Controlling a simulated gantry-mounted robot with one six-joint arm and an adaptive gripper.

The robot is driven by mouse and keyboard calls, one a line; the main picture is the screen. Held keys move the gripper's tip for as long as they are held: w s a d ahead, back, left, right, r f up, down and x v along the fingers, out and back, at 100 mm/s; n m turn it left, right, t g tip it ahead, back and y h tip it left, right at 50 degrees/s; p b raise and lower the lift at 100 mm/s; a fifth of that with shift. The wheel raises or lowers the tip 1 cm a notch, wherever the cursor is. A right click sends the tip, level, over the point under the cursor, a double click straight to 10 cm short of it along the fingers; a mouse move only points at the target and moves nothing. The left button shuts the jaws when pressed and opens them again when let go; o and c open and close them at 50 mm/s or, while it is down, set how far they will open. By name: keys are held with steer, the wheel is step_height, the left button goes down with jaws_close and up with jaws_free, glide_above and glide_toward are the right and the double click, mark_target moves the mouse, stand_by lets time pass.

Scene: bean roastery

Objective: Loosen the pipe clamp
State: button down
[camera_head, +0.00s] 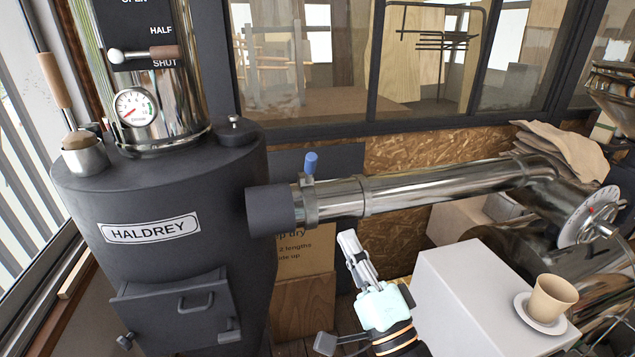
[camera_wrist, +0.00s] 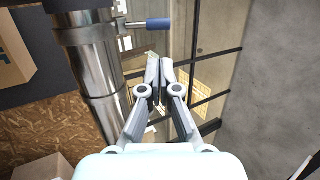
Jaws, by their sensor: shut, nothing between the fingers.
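The pipe clamp (camera_head: 309,199) is a metal band around the shiny pipe, where the pipe meets the dark collar of the black stove. Its blue-capped handle (camera_head: 311,162) stands up above the pipe. In the wrist view the blue handle (camera_wrist: 158,24) points to the right from the pipe, beyond my fingertips. My gripper (camera_head: 349,243) is below and to the right of the clamp, pointing up, apart from the pipe. Its fingers (camera_wrist: 160,62) are shut and empty in the wrist view.
The black stove (camera_head: 170,270) stands at left. The long steel pipe (camera_head: 440,185) runs right to an elbow and a dial (camera_head: 592,215). A white block (camera_head: 460,285) with a cup (camera_head: 552,297) on a saucer (camera_head: 524,310) stands close right of my gripper.

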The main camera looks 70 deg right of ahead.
mark_target(315, 164)
steer(key=p+x, duration=0.3)
steer(key=x, duration=1)
steer(key=shift+w+r, duration=0.15)
steer(key=shift+w+d+r+p, duration=0.1)
steer(key=shift+d+r+p, duration=0.05)
steer(key=shift+r+p, duration=0.3)
steer(key=shift+w+d+r+p, duration=0.15)
steer(key=shift+d+r+p, duration=0.1)
steer(key=shift+p, duration=0.3)
steer(key=shift+w+d+r, duration=0.15)
steer(key=shift+r, duration=0.05)
steer(key=shift+f, duration=0.15)
